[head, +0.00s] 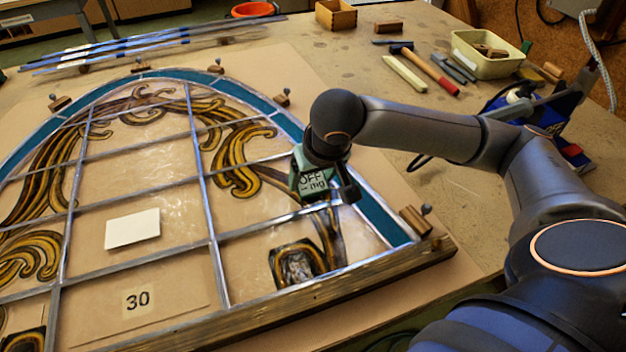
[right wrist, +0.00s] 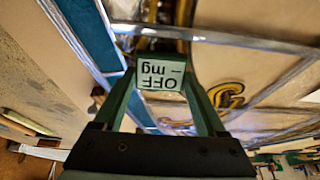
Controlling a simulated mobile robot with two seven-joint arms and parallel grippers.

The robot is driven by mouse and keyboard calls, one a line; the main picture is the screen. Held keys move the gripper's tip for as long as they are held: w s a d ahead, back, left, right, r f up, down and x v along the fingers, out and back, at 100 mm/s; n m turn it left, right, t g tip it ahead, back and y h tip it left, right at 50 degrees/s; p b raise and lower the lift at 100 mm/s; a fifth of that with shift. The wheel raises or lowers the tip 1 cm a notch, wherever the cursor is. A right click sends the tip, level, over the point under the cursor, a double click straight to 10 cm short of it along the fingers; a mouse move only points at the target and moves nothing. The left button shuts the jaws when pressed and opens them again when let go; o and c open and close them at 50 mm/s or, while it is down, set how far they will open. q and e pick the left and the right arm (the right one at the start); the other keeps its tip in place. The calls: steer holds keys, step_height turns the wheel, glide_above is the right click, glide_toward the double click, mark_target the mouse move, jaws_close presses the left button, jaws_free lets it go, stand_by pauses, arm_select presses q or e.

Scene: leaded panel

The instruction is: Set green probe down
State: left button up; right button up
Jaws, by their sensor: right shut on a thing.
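The green probe (head: 312,182) is in my right gripper (head: 328,190), over the right part of the leaded panel (head: 206,190) near its teal border. Its pale display reads "OFF" and "mg". In the right wrist view the probe's display (right wrist: 161,77) sits between the two fingers of my right gripper (right wrist: 160,85), which is shut on it. The probe's lower end is hidden, so I cannot tell whether it touches the glass. My left gripper is not in view.
A white card (head: 132,228) and a "30" label (head: 138,300) lie on the panel. Wooden blocks (head: 415,221) with pins stand around its edge. A hammer (head: 431,72), other tools and a cream tub (head: 487,55) are at the back right. Bare bench (head: 330,60) lies behind the panel.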

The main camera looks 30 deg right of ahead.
steer(key=shift+s, duration=0.1)
steer(key=shift+f, duration=0.1)
steer(key=o, duration=1.3)
steer(key=shift+p+v, duration=1.5)
steer(key=shift+v, duration=4.6)
steer(key=shift+a, duration=0.1)
